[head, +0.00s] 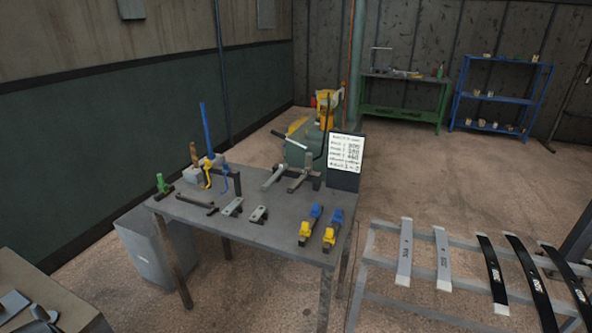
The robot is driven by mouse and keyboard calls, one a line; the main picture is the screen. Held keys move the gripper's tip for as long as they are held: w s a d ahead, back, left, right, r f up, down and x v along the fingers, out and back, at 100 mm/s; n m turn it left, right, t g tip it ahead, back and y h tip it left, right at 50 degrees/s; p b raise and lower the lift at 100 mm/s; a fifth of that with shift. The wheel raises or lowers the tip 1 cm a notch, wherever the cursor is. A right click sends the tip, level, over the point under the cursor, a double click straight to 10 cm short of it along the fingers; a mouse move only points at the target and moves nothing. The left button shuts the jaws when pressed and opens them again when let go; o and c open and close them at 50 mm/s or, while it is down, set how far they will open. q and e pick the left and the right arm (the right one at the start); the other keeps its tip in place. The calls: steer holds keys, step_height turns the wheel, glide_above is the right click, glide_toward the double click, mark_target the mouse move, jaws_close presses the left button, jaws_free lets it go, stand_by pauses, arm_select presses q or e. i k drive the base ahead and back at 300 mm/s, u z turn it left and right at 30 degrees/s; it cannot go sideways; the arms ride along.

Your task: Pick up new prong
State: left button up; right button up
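The grey work table (285,245) stands in the middle of the head view with several tools on it. I cannot tell for sure which thing is the new prong. Two short grey metal pieces, one on the left (233,207) and one on the right (258,215), lie near the table's front middle. Two yellow and blue pieces, one on the left (310,225) and one on the right (332,230), lie at its right front. A long dark bar (198,203) lies to the left of the grey pieces. Neither of my grippers is in view.
A white sign (345,152) stands at the table's back right. A green-handled tool (162,186) and a blue upright bar (206,128) are at its left. A rack (368,255) with several flat springs stands right. A green bench (403,92) and blue shelf (500,98) stand behind.

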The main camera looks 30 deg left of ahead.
mark_target(282, 166)
steer(key=u, duration=1.55)
steer(key=i, duration=1.3)
steer(key=z, duration=0.15)
